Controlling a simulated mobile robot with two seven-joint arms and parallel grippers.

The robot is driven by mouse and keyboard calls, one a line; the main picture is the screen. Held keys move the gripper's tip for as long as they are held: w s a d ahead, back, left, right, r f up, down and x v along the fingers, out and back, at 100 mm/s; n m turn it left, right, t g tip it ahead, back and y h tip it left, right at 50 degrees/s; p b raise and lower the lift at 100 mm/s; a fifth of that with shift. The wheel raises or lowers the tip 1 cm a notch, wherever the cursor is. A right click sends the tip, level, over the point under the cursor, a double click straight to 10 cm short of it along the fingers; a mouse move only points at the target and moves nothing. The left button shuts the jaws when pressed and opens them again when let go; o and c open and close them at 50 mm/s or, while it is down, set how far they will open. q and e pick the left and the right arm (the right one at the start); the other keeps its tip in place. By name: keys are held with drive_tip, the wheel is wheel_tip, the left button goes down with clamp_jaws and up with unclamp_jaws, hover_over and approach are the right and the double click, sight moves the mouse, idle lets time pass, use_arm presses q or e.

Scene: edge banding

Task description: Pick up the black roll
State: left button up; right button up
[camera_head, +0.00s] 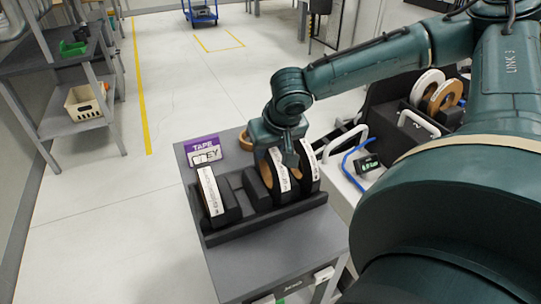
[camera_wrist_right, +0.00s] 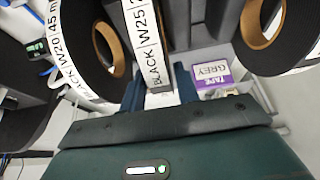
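Black rolls with white labels stand in a dark rack: one at the left (camera_head: 211,190), one in the middle (camera_head: 278,178) and one at the right (camera_head: 309,168). My right gripper (camera_head: 287,152) points down at the tops of the middle and right rolls. In the right wrist view, a roll labelled BLACK W25 (camera_wrist_right: 147,40) runs down between my right gripper's two fingers (camera_wrist_right: 160,92). Whether they press on it is not clear. A roll labelled BLACK W20 (camera_wrist_right: 72,50) stands beside it. My left gripper is not in view.
The rack stands on a grey cart (camera_head: 270,258) with a purple TAPE GREY box (camera_head: 205,150) at its back left. A machine with white handles (camera_head: 345,140) and a blue hose is close on the right. A shelf (camera_head: 75,122) stands at the left; the floor between is clear.

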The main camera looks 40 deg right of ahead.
clamp_jaws()
drive_tip(key=shift+r, duration=0.1)
idle(0.4)
